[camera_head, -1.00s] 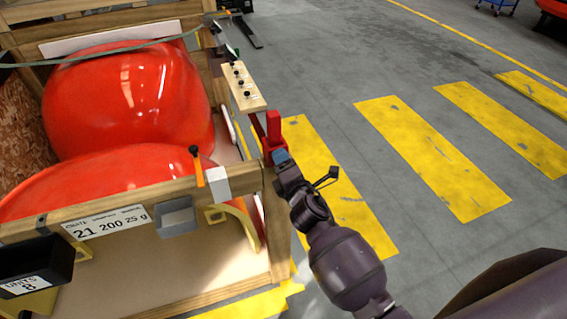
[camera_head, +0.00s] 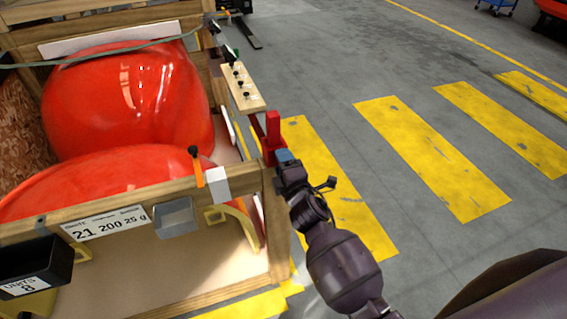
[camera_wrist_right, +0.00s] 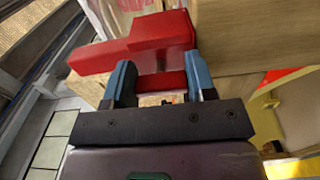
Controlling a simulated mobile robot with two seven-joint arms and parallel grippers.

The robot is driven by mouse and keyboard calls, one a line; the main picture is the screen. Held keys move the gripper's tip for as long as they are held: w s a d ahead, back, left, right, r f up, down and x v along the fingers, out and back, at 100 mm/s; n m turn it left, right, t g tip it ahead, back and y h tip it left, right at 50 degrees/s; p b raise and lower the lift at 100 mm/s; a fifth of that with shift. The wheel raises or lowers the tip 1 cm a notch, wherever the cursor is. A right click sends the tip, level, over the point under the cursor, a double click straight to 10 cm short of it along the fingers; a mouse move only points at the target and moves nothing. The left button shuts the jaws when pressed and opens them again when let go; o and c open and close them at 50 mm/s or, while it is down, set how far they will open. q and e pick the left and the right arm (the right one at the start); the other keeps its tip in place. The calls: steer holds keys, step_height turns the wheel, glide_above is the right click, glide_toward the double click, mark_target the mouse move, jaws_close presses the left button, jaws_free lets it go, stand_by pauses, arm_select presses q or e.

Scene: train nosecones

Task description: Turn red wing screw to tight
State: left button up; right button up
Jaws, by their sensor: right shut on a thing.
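The red wing screw (camera_head: 272,130) is at the right front corner of the wooden crate (camera_head: 236,184). In the right wrist view the red wing screw (camera_wrist_right: 160,36) fills the upper middle, with red also showing between the fingers. My right gripper (camera_head: 281,157) is at the screw, and its blue-tipped fingers (camera_wrist_right: 160,82) are shut on a red part of it. The screw's thread and its seat are hidden, so how tight it sits cannot be seen. My left gripper is not in view.
Two glossy red nosecones (camera_head: 130,98) lie in the crate. A wooden strip with black knobs (camera_head: 242,86) sticks out at its right side. A black bin (camera_head: 35,262) and a grey box (camera_head: 176,217) hang on the front. The striped floor (camera_head: 430,155) to the right is clear.

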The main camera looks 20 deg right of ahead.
steer(key=o, duration=0.9)
steer(key=shift+o, duration=0.2)
steer(key=s, duration=1.1)
steer(key=shift+d, duration=0.2)
steer(key=s+d+f+m+g, duration=0.3)
steer(key=s+d+f+m, duration=0.2)
steer(key=s+f+m, duration=0.2)
steer(key=s+d+f+m+g, duration=0.3)
steer(key=s+d+f+m, duration=0.2)
steer(key=m, duration=0.5)
steer(key=s+f, duration=0.2)
steer(key=s, duration=0.1)
steer(key=shift+s+h, duration=0.3)
steer(key=shift+h, duration=0.1)
